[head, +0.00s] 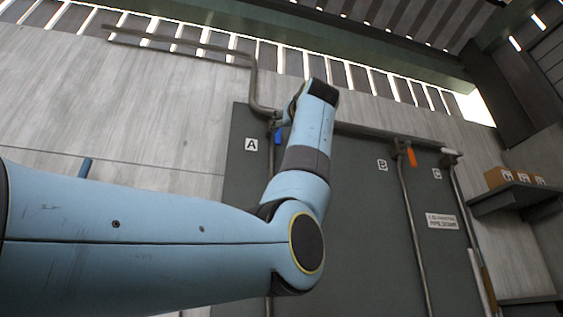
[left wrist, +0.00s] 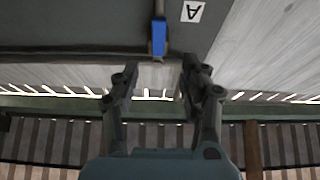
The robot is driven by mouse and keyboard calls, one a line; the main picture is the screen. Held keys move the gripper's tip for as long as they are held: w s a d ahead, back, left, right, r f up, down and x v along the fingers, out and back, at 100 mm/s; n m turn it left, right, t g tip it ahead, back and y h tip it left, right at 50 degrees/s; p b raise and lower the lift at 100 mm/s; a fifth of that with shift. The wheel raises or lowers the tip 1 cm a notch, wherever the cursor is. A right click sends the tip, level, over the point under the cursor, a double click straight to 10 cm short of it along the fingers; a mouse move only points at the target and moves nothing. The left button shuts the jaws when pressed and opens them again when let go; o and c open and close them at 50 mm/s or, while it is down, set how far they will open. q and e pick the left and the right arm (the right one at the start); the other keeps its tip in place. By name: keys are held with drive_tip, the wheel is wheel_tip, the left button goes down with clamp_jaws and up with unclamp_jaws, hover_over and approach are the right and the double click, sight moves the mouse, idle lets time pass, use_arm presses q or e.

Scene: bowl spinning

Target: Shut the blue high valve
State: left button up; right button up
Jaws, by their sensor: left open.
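The blue valve handle (head: 279,136) is on the pipe beside label A, at the upper left of the dark panel; my left arm partly covers this area in the head view. In the left wrist view the blue handle (left wrist: 159,36) hangs just beyond the fingertips, roughly in line with the gap between them. My left gripper (left wrist: 159,68) is open and empty, its two dark fingers spread apart. No contact with the handle shows. In the head view its fingers are mostly hidden by my wrist. My right gripper is not in view.
An orange handle (head: 411,156) is by label B and a white handle (head: 450,152) by label C, on pipes on the dark panel (head: 370,230). A shelf (head: 515,196) with cardboard boxes (head: 512,176) is at the right. A bent pipe (head: 254,85) runs above label A (head: 251,144).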

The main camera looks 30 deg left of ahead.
sight(278, 135)
use_arm(q)
drive_tip(key=p+x, duration=0.5)
drive_tip(key=x, duration=0.4)
drive_tip(key=shift+w+a, duration=0.65)
drive_tip(key=shift+w, duration=0.1)
drive_tip(key=shift+w+a, duration=0.1)
drive_tip(key=c, duration=0.8)
clamp_jaws()
